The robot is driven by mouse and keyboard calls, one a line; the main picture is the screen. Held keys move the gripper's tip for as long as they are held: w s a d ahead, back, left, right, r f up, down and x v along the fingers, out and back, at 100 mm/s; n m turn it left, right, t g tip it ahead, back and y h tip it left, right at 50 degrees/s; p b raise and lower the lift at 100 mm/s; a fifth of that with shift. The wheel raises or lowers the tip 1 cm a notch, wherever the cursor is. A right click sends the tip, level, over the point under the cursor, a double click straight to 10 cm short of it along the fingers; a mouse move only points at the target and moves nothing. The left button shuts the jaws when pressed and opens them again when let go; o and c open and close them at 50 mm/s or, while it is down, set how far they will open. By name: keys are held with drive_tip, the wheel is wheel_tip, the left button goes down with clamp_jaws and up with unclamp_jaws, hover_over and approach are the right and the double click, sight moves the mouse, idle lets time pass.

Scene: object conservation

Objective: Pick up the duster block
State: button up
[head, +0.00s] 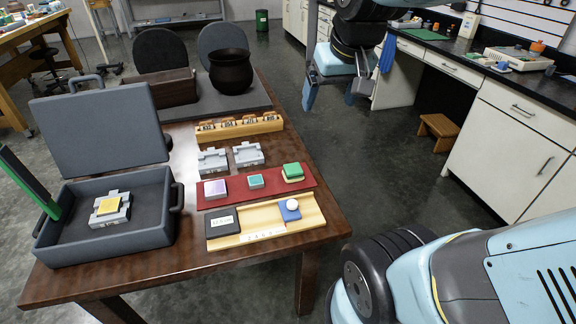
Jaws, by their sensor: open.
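No block is plainly marked as the duster block, and I cannot tell which one it is. On the red mat (318,195) lie a lilac-topped block (215,189), a small teal block (256,181) and a green block (293,171) on a pale base. On the wooden tray (262,219) in front are a dark grey block with a label (223,221) and a blue block (289,211) with a white ball on it. My gripper (331,98) hangs beyond the table's right side, far from these blocks. It is open and empty, its fingers spread apart and pointing down.
An open grey case (150,238) at left holds a metal fixture with a yellow block; a long green-edged bar (30,182) leans there. Two grey fixtures (248,154), a wooden rack (240,125) and a dark pot (231,72) stand behind the mat. Open floor lies right of the table.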

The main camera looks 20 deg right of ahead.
drive_tip(key=shift+o, duration=1.2)
drive_tip(key=w+f+g, duration=0.1)
drive_tip(key=w+f, duration=0.2)
drive_tip(key=w, duration=0.3)
drive_tip(key=shift+w+f, duration=0.15)
drive_tip(key=shift+w, duration=0.1)
drive_tip(key=g, duration=0.4)
hover_over(293, 168)
wheel_tip(293, 168, down, 20)
wheel_tip(293, 168, down, 15)
drive_tip(key=shift+r, duration=0.2)
drive_tip(key=shift+c, duration=0.2)
